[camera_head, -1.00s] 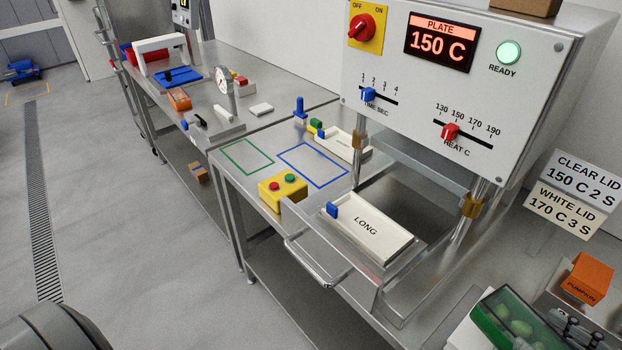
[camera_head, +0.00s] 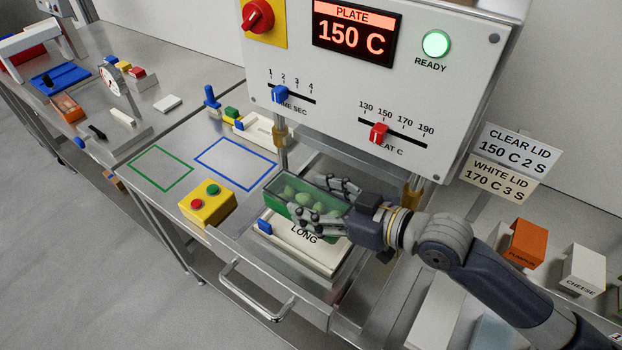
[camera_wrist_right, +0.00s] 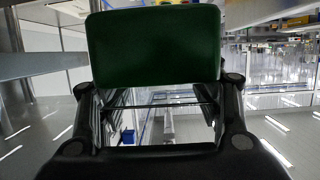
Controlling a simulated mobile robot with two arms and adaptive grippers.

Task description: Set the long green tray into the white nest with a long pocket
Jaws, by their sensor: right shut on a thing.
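The long green tray (camera_head: 277,204), holding several pale green filled pasta pieces, is in my right gripper (camera_head: 325,207). The gripper is shut on it, with fingers along its two sides at the right end. The tray is over the back part of the white nest marked LONG (camera_head: 283,245), and appears above it, not seated. The tray and fingers hide the pocket and much of the nest's top. The nest has a blue tab at its left end. In the right wrist view the tray's green face (camera_wrist_right: 153,45) spans between the fingers. My left gripper is out of view.
The press panel (camera_head: 340,75) and its posts stand close behind the tray. A second, smaller white nest (camera_head: 262,130) is farther back left. A yellow button box (camera_head: 207,204) and a drawer-like handle (camera_head: 257,292) are at the front. Orange and white boxes stand right.

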